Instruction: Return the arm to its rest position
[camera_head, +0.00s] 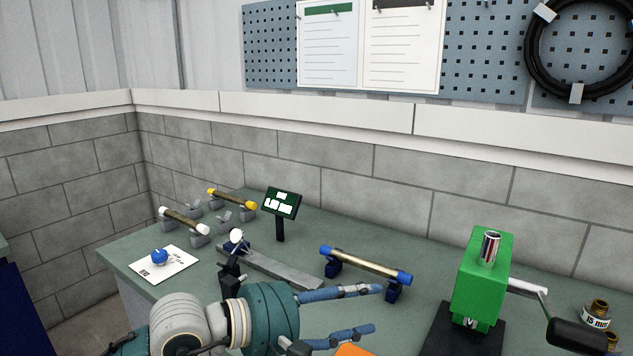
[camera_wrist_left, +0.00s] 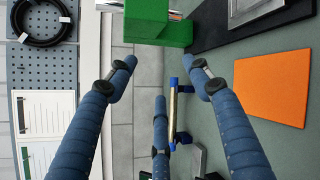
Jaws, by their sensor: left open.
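My left gripper (camera_head: 377,308) reaches in from the left over the bench. Its blue fingers are spread open with nothing between them; they also show in the left wrist view (camera_wrist_left: 163,75). A brass rod with blue ends (camera_head: 365,264) lies level on dark blue supports (camera_head: 333,268), just beyond the fingers. In the left wrist view the rod (camera_wrist_left: 173,103) shows between the fingers, partly hidden by the middle one. My right gripper is in neither view.
A green block with a crank (camera_head: 477,280) stands on a black base to the right. An orange pad (camera_wrist_left: 272,87) lies nearby. White-capped (camera_head: 184,221) and yellow-capped (camera_head: 231,198) rods rest on grey stands at the back left, near a small sign (camera_head: 282,202) and a card (camera_head: 164,268).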

